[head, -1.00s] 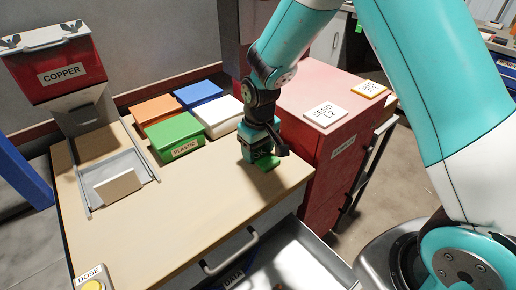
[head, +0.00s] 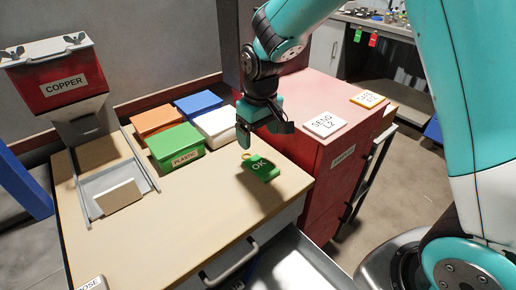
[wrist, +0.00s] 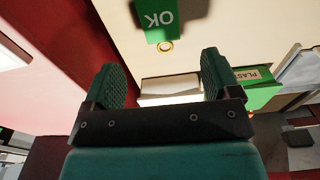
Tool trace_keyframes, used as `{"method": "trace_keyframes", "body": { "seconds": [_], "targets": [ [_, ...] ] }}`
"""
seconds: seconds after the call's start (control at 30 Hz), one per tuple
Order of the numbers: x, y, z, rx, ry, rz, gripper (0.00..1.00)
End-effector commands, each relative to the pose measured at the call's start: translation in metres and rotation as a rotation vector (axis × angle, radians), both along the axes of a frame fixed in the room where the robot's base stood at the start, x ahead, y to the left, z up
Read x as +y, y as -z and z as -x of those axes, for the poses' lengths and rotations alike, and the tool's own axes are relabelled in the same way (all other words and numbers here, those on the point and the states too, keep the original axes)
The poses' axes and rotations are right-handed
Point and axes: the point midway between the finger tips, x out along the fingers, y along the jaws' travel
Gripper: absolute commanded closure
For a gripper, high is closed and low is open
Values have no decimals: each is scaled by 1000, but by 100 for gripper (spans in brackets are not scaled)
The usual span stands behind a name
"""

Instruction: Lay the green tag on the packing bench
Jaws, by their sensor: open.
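The green tag (head: 262,168), marked OK and with a brass-coloured ring, lies flat on the light wooden bench top (head: 190,215) near its right edge. In the wrist view the tag (wrist: 158,22) shows upside down, beyond my fingertips. My gripper (head: 262,132) is open and empty, above the bench and just behind the tag, apart from it. Its two fingers (wrist: 162,80) stand wide apart in the wrist view. No label on the bench names it as the packing bench.
Orange, blue, white and green bins stand behind the tag; the green bin (head: 175,146) reads PLASTIC. A COPPER hopper (head: 60,85) stands at the left. A red cabinet (head: 320,165) with two signs adjoins the right. The front middle of the bench is clear.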

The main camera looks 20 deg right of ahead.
Motion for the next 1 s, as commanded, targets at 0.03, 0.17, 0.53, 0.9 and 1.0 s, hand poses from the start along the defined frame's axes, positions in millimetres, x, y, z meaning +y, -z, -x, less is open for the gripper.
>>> {"method": "trace_keyframes", "body": {
  "seconds": [0.03, 0.17, 0.53, 0.9, 1.0],
  "targets": [
    [0, -10, 0, -3, 0, -1, 17],
    [0, -24, 1, -1, 0, 0, 17],
    [29, -97, 111, -17, -140, -168, 17],
    [49, -124, 242, -14, -304, -336, 17],
    [49, -123, 246, -11, -309, -341, 17]
  ]
}}
